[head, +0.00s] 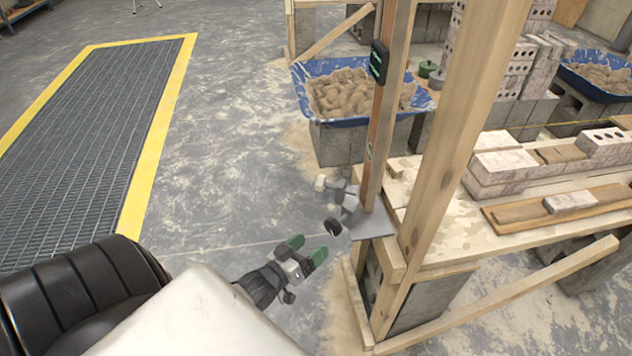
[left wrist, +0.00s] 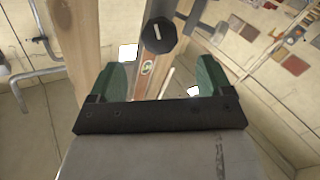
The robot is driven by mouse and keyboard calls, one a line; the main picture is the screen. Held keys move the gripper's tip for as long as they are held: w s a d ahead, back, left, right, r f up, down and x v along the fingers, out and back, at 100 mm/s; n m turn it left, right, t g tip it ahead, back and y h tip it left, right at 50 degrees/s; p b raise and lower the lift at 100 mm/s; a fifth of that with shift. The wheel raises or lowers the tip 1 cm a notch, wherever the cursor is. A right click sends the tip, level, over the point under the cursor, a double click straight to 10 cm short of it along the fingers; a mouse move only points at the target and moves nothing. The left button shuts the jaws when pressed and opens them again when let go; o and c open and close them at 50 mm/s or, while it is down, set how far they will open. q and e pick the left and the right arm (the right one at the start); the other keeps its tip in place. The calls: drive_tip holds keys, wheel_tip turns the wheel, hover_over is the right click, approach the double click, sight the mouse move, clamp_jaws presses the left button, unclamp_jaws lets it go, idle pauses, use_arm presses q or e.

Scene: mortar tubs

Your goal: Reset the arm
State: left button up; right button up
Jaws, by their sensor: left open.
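My left gripper (head: 306,250) is in the lower middle of the head view, with two green fingertips spread apart and nothing between them. In the left wrist view the green fingers (left wrist: 162,80) stand wide apart on either side. The gripper is in the air to the left of the wooden frame (head: 432,170), apart from it. A black knob (head: 333,227) on a grey metal fitting (head: 372,224) is just beyond the fingertips. The knob also shows in the left wrist view (left wrist: 160,35), above the gap between the fingers. My right gripper is in neither view.
A wooden bench (head: 430,232) with bricks (head: 497,172) stands at the right. A blue tub of mortar (head: 325,68) sits on grey blocks behind. An orange level (head: 377,140) stands along a post. The floor (head: 230,130) left of the bench is clear, beside a yellow-edged grate (head: 90,120).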

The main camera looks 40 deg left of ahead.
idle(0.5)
use_arm(q)
drive_tip(key=s+d+f+m+g, duration=0.1)
drive_tip(key=s+f+g, duration=0.25)
drive_tip(key=f, duration=0.45)
drive_tip(key=s+d+f+g+y, duration=0.1)
drive_tip(key=s+f+g, duration=0.1)
drive_tip(key=s+f, duration=0.4)
drive_tip(key=s+d+f+m+g, duration=0.1)
drive_tip(key=s+f+g, duration=0.2)
drive_tip(key=f, duration=0.6)
drive_tip(key=s+d+f+m+g, duration=0.1)
drive_tip(key=s+d+f+g, duration=0.1)
drive_tip(key=s+f, duration=0.2)
drive_tip(key=s+d+f+m+g, duration=0.1)
drive_tip(key=s+d+f+g, duration=0.1)
drive_tip(key=s, duration=0.9)
drive_tip(key=s+d+f+m+g, duration=0.1)
drive_tip(key=s+d+f+g, duration=0.2)
drive_tip(key=s, duration=0.4)
wheel_tip(320, 180, down, 3)
drive_tip(key=shift+s+r+m+g+y, duration=0.15)
drive_tip(key=shift+m+g+y, duration=0.2)
drive_tip(key=shift+g, duration=0.4)
drive_tip(key=shift+a, duration=0.15)
